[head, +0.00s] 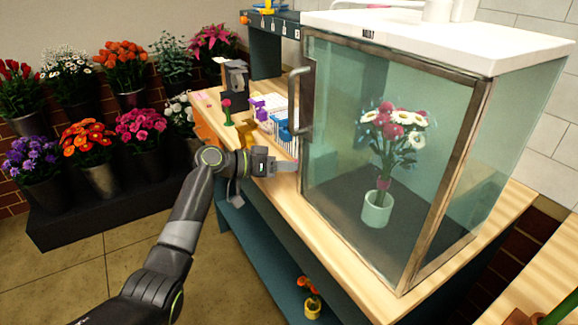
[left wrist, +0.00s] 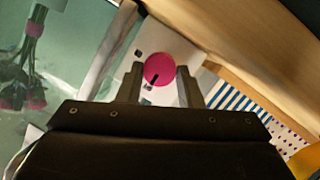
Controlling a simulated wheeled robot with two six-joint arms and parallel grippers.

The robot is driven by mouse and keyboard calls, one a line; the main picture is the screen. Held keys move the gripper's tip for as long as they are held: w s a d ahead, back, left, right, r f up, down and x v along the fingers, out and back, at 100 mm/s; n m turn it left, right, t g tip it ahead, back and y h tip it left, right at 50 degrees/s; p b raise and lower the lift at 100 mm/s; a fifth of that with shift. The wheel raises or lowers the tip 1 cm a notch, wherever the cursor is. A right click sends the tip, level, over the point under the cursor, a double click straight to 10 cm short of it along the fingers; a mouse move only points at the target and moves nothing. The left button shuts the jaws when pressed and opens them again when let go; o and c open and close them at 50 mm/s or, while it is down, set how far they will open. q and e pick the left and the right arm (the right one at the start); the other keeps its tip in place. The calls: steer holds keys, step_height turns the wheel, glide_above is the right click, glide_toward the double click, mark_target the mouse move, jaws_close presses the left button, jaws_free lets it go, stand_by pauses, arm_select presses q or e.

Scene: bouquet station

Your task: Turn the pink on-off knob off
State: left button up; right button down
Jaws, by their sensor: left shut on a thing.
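The pink on-off knob (left wrist: 158,68) is round with a dark pointer line and sits on a white plate (left wrist: 152,40) with small dark marks. In the left wrist view its pointer faces the lower edge, slightly left. My left gripper (left wrist: 158,84) has one finger on each side of the knob and is shut on it. In the head view my left gripper (head: 286,166) is low beside the glass cabinet (head: 335,110), and I cannot make out the knob there. My right gripper is not in view.
The cabinet holds a bouquet (head: 392,130) in a pale green pot (head: 377,208); its door handle (head: 295,100) is above my left gripper. A wooden counter (head: 330,240) runs beneath. Flower buckets (head: 100,180) stand at left. A small orange-flower pot (head: 312,305) is on the lower shelf.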

arm_select(q)
steer(key=shift+f, duration=0.1)
steer(key=o, duration=0.7)
steer(key=b+v, duration=0.2)
steer(key=v, duration=1.5)
steer(key=shift+s+a, duration=0.15)
steer(key=shift+a, duration=0.05)
